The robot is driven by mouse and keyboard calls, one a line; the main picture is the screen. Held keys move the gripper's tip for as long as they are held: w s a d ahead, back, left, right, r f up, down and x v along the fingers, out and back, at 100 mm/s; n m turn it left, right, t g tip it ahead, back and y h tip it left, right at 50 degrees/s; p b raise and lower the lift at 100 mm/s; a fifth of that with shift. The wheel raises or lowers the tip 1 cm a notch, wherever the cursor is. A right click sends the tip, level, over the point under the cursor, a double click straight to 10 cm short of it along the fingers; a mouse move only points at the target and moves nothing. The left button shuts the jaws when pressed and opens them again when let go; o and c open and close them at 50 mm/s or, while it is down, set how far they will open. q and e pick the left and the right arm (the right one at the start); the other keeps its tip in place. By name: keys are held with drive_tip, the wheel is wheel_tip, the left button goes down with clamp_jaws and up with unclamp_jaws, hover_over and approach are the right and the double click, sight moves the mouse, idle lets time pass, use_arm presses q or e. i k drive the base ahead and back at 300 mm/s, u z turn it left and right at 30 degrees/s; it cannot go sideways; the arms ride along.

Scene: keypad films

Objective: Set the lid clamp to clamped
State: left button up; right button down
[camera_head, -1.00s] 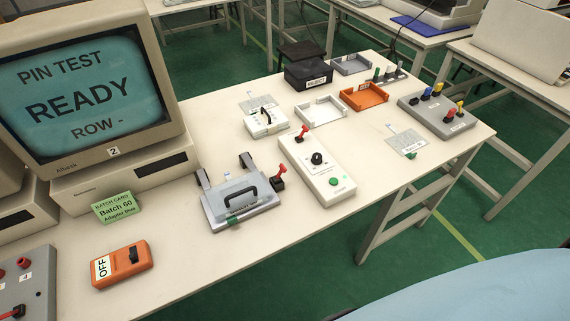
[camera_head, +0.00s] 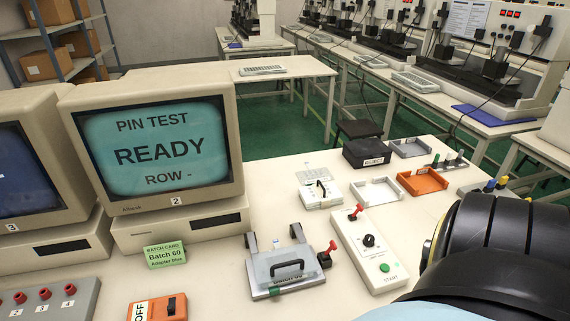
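A grey test fixture (camera_head: 287,293) stands on the bench in front of the monitor, with its lid down and a black handle (camera_head: 287,268) on top. At the fixture's right side is the clamp, a red-tipped lever (camera_head: 333,246) on a small black base (camera_head: 324,260). The lever stands up at a tilt, off the lid. Neither of my grippers shows. A large black rounded link of my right arm is at the lower right, well to the right of the fixture.
A white box (camera_head: 372,252) with a black knob, a red-tipped lever and a green START button stands right of the fixture. The monitor (camera_head: 158,150) reads READY. A green card (camera_head: 166,254), an orange switch box (camera_head: 160,308), trays (camera_head: 422,181) and a black box (camera_head: 366,153) share the bench.

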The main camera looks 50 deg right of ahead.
sight(333, 246)
drive_tip(key=u, duration=0.25)
drive_tip(key=k, duration=0.75)
drive_tip(key=z, duration=1.55)
drive_tip(key=i, duration=0.4)
drive_tip(key=u, duration=0.1)
